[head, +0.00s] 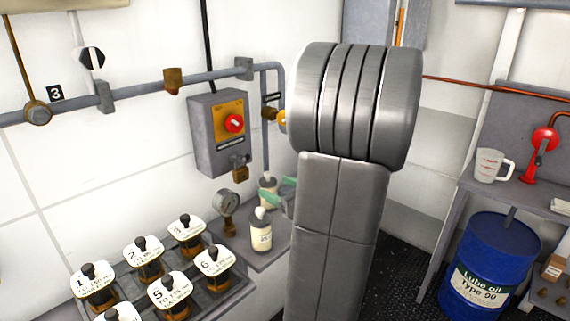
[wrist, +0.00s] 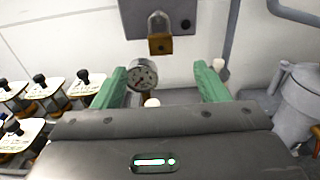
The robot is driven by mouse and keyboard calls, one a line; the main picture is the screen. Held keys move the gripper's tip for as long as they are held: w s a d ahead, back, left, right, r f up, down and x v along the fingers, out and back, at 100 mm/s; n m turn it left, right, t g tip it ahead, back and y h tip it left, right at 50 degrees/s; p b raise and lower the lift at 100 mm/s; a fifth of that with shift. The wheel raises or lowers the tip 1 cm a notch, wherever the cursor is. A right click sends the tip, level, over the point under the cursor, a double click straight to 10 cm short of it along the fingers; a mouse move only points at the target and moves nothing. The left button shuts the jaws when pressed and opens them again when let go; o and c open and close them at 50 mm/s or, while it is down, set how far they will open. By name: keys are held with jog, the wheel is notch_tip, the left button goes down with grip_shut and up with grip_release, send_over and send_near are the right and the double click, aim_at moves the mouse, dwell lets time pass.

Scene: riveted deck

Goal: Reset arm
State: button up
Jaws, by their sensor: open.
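My gripper (wrist: 160,70) is open, its two green fingers spread wide with nothing held between them. In the wrist view a round pressure gauge (wrist: 143,74) and a hanging padlock (wrist: 159,42) show beyond the fingers. A white bottle cap (wrist: 152,103) shows low between them. In the head view my grey arm stands upright right of centre and hides most of the gripper; only green finger parts (head: 286,190) show at its left, near two white-labelled bottles (head: 261,234) on a small shelf. I cannot tell whether the fingers touch the rear bottle (head: 267,188).
A grey switch box (head: 208,150) with a red knob is on the wall under a pipe. Numbered sample jars (head: 146,262) stand in a rack at lower left. A blue oil drum (head: 487,262) stands right under a bench holding a measuring jug (head: 488,166).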

aim_at(243, 170)
jog(key=shift+a, duration=0.1)
jog(key=p+x, duration=0.2)
jog(key=x, duration=1.2)
jog(key=shift+s+d+r+p, duration=0.2)
jog(key=shift+d+p, duration=0.1)
jog(key=shift+f, duration=0.1)
